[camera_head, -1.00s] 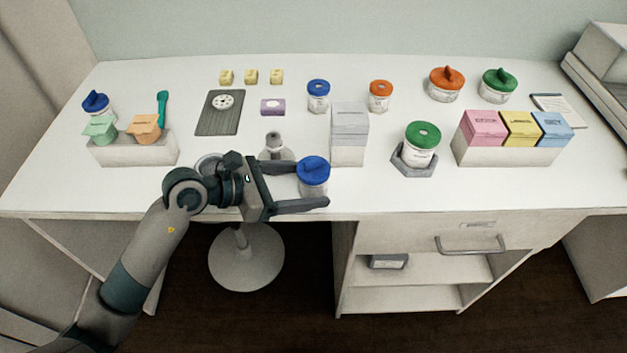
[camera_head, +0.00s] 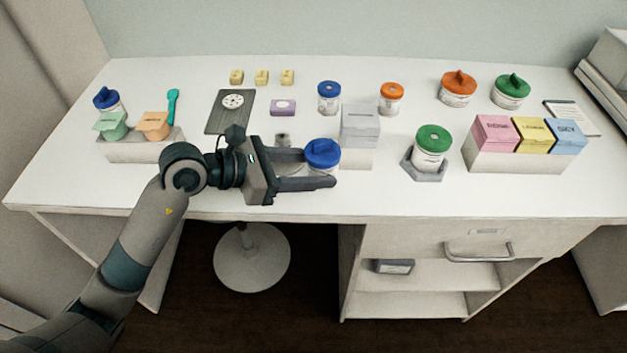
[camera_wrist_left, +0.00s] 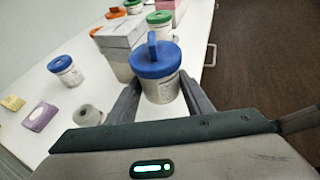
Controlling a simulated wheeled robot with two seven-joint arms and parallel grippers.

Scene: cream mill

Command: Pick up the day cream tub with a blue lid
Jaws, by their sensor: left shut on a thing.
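A tub with a blue lid (camera_head: 322,153) and a raised fin on the lid is between the fingers of my left gripper (camera_head: 308,175), near the table's front edge. The left gripper is shut on this tub. In the left wrist view the tub (camera_wrist_left: 158,88) stands upright between the two fingers, its label side partly hidden. My right gripper is not in view.
A grey-white box (camera_head: 359,135) stands close behind the held tub to the right. A green-lidded tub (camera_head: 432,148) sits in a hexagonal holder. A small grey object (camera_head: 283,140) is behind the gripper. The front right of the table (camera_head: 380,195) is clear.

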